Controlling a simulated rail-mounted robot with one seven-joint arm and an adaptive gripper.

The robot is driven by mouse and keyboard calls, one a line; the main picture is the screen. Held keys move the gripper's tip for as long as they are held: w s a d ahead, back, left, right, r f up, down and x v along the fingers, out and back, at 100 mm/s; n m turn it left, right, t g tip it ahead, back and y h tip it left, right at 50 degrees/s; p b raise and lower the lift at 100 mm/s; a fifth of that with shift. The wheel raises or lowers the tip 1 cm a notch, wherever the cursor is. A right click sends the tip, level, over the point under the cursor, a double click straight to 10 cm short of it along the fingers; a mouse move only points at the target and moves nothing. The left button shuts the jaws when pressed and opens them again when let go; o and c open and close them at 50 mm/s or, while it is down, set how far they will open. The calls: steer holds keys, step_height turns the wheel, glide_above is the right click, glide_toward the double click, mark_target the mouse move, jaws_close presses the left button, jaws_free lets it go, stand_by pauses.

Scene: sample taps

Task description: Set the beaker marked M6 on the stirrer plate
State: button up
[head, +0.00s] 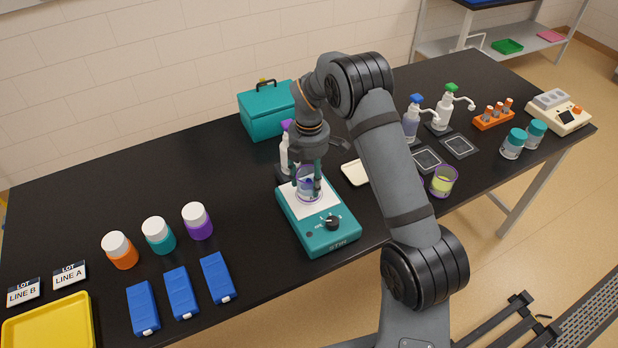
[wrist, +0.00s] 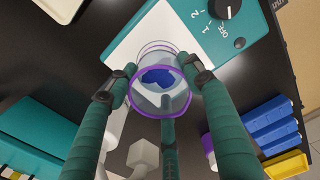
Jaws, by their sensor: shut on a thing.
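A clear beaker with a purple rim (head: 308,188) is between the fingers of my gripper (head: 309,180), over the white top of the teal stirrer plate (head: 318,222). In the wrist view the fingers of my gripper (wrist: 161,72) close around this beaker (wrist: 174,103), which has blue inside or on it. The stirrer plate (wrist: 145,32) lies beyond its base. The beaker looks about upright. Its base is at or just above the white top; I cannot tell if they touch. No M6 mark is readable. Another purple-rimmed beaker with yellow-green liquid (head: 442,182) stands right of my arm.
A white dispenser bottle (head: 284,158) stands close behind the stirrer, with a teal box (head: 265,118) farther back. A white pad (head: 355,173) lies to its right. Capped jars (head: 197,222) and blue cases (head: 217,278) are at left. My arm hides part of the right side.

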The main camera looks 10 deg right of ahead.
steer(key=shift+f, duration=0.2)
steer(key=o, duration=1.3)
steer(key=shift+r, duration=0.1)
step_height(320, 180, up, 12)
steer(key=shift+r+b, duration=0.2)
steer(key=shift+b, duration=0.15)
